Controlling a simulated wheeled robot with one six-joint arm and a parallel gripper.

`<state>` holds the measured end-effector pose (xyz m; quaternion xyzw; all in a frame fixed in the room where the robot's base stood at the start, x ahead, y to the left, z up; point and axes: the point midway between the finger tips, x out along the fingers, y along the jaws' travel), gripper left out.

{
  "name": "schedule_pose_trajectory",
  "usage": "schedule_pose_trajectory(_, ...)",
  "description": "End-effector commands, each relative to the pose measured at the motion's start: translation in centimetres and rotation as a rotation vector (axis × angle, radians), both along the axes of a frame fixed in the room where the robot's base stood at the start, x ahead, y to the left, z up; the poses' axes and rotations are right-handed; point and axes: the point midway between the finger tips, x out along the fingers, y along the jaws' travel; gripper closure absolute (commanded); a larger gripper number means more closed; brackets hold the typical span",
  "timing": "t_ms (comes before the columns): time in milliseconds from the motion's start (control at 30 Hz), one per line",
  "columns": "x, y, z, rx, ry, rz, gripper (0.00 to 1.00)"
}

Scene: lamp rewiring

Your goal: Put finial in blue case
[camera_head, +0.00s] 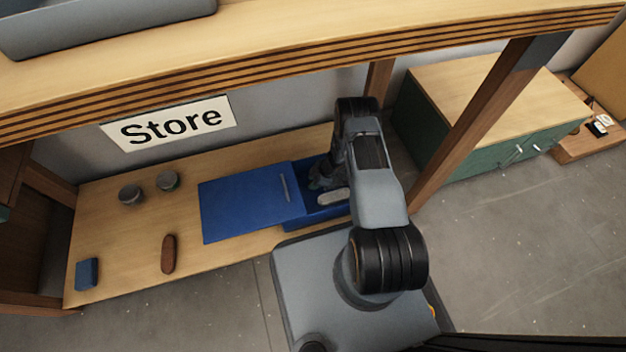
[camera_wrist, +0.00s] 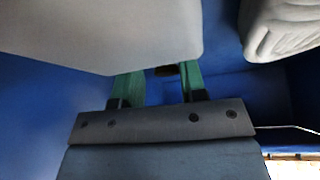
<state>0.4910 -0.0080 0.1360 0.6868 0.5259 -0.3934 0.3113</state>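The blue case (camera_head: 318,222) lies open on the low wooden shelf, with its flat blue lid (camera_head: 240,203) spread to the left. My gripper (camera_head: 322,178) reaches down into the case, partly hidden by my arm. In the wrist view the two green fingers (camera_wrist: 160,80) stand apart, their tips hidden behind a large pale grey object (camera_wrist: 110,30). A small dark brown piece (camera_wrist: 165,70) shows between the fingers, nearer the right one, with a gap on its left. It may be the finial; I cannot tell. Blue case walls surround the fingers.
A pale oblong item (camera_head: 334,196) lies in the case; another pale object (camera_wrist: 285,28) shows at upper right in the wrist view. Two grey round pieces (camera_head: 131,195) (camera_head: 167,181), a brown oblong piece (camera_head: 169,254) and a blue block (camera_head: 87,274) lie left. A table post (camera_head: 470,125) stands right.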

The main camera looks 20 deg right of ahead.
Motion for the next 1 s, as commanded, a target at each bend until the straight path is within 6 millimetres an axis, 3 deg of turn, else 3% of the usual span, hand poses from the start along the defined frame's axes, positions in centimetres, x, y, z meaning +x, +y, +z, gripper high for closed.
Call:
schedule_pose_trajectory(33,-1.2,0.4,0.2,0.006,0.025,0.008,0.5)
schedule_pose_trajectory(500,-1.8,-4.4,8.5,0.008,0.014,0.0,0.5)
schedule_pose_trajectory(700,-2.0,-5.3,10.2,0.008,0.013,0.003,0.5)
schedule_pose_trajectory(1000,-2.1,-5.7,10.7,0.008,0.013,0.003,0.5)
